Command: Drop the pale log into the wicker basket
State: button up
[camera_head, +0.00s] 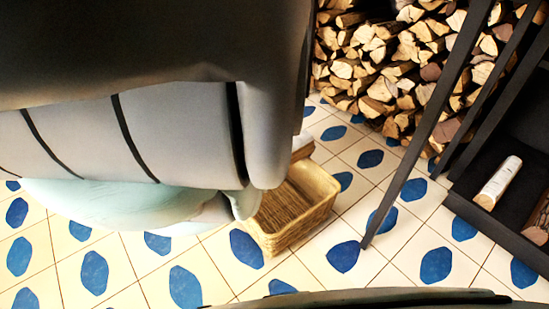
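The pale log (498,182) is a whitish round piece with a brownish near end. It lies on a dark low shelf (474,208) at the right. The wicker basket (322,206) stands on the tiled floor at the middle, open at the top. Its left side is partly covered by my arm, and the part of its inside that shows looks empty. My arm fills the upper left. I cannot make out my gripper's fingers anywhere in this view.
A large stack of split firewood (385,65) stands at the back. A dark slanted bar (430,120) stands between the basket and the shelf, with more bars at the right. A brown piece (537,228) lies near the right edge. Patterned floor (400,255) is clear in front.

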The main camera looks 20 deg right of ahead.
jog(key=shift+w+r, duration=0.1)
jog(key=shift+w, duration=0.05)
jog(key=o, duration=1.2)
jog(key=shift+c, duration=0.2)
jog(key=shift+o, duration=1)
jog(key=shift+r, duration=0.15)
jog(key=shift+v, duration=5.85)
